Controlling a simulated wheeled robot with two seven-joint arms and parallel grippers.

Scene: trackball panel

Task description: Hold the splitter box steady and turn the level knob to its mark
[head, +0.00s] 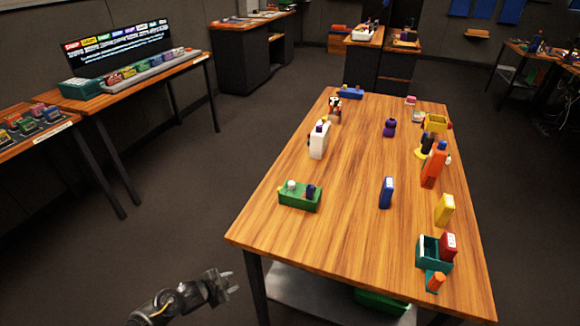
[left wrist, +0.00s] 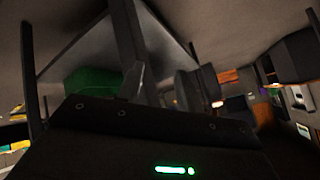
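A green box (head: 299,199) with a pale knob (head: 291,185) and a dark blue knob (head: 311,191) on top stands near the left edge of the wooden table. It looks like the splitter box; I cannot make out a mark or tell which knob is the level knob. My left gripper (head: 229,283) is off the table, in front and to the left of its near-left corner, well apart from the green box. Its fingers look spread and empty. The left wrist view shows no splitter box. My right gripper is not in view.
The wooden table (head: 345,222) also bears a white bottle (head: 319,140), a blue block (head: 386,192), a yellow block (head: 444,210) and a teal tray (head: 431,250) at the right. A green bin (head: 380,301) sits low beneath. Floor is clear left of the table.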

